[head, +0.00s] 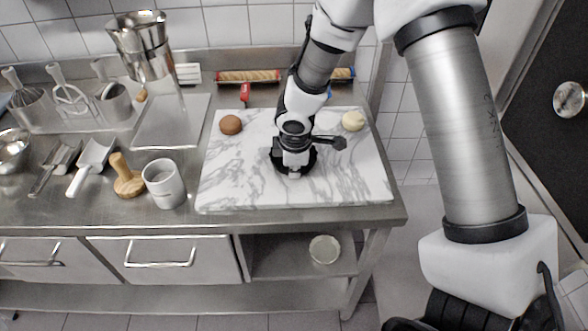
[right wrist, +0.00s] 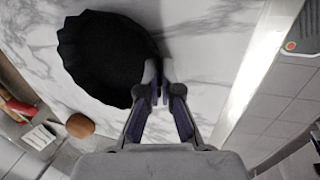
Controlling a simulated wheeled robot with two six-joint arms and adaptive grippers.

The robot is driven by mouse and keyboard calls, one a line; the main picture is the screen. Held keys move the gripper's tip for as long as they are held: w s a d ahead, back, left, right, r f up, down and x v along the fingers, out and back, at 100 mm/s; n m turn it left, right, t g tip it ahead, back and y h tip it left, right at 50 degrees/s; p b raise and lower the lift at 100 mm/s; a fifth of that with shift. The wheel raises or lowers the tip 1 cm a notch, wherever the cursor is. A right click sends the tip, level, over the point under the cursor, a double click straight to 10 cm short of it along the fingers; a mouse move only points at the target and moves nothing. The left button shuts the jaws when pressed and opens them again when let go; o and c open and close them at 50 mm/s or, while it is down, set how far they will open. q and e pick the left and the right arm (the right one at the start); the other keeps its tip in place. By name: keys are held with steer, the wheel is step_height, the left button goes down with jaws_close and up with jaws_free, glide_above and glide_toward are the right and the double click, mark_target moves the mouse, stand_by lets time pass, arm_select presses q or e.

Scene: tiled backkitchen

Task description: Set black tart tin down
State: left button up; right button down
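The black tart tin (head: 310,163) is low over the middle of the marble slab (head: 235,180), partly hidden by my right gripper in the head view. In the right wrist view the tin (right wrist: 105,55) shows as a dark fluted round. My right gripper (right wrist: 160,78) has its fingers close together at the tin's edge, one over the tin and one outside it, pinching the rim. In the head view this gripper (head: 293,160) points down at the slab. I cannot tell whether the tin touches the marble. My left gripper is not in view.
A brown ball (head: 231,124) and a cream ball (head: 353,121) lie on the slab's back part. Left of the slab stand a grey cup (head: 164,184), a wooden tamper (head: 127,176) and a scoop (head: 92,166). Packaged rolls (head: 248,77) lie behind. The slab's front is clear.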

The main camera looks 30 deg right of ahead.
steer(key=c, duration=1.3)
jaws_free()
steer(key=shift+w+f, duration=0.1)
steer(key=shift+r+p, duration=0.4)
steer(key=shift+p, duration=0.05)
steer(key=p+v, duration=0.2)
steer(key=v, duration=0.9)
steer(key=shift+a+r+p, duration=0.15)
steer(key=shift+r+p, duration=0.15)
steer(key=shift+p, duration=0.05)
steer(key=shift+f, duration=0.15)
